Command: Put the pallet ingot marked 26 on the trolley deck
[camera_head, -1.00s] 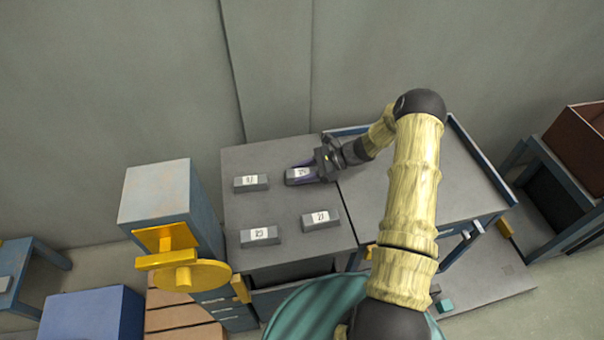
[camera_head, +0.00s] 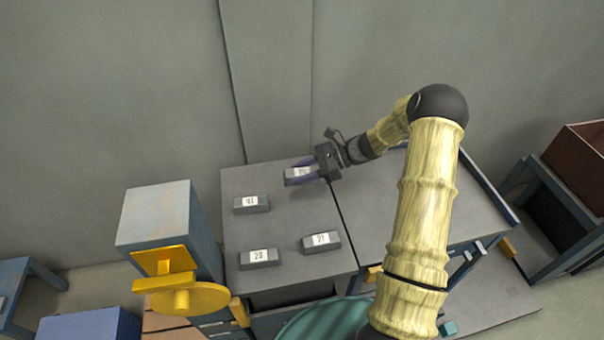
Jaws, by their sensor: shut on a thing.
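My gripper (camera_head: 315,172) is shut on a grey ingot (camera_head: 296,176) with a white label, near the back edge of the grey table (camera_head: 290,212). The held ingot's number is too small to read surely. It appears raised above the table top. Three more labelled grey ingots lie on that table: one at the left (camera_head: 251,204), one at the front left (camera_head: 259,258) and one at the front right (camera_head: 321,242). Their numbers are blurred. The grey deck with a blue rim (camera_head: 373,212), apparently the trolley deck, adjoins the table on the right. Its visible part is bare.
A blue-grey cabinet (camera_head: 158,214) with a yellow wheel fitting (camera_head: 182,298) stands left of the table. A brown bin (camera_head: 580,160) rests on a stand at far right. The wall is close behind. My arm crosses above the deck and hides part of it.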

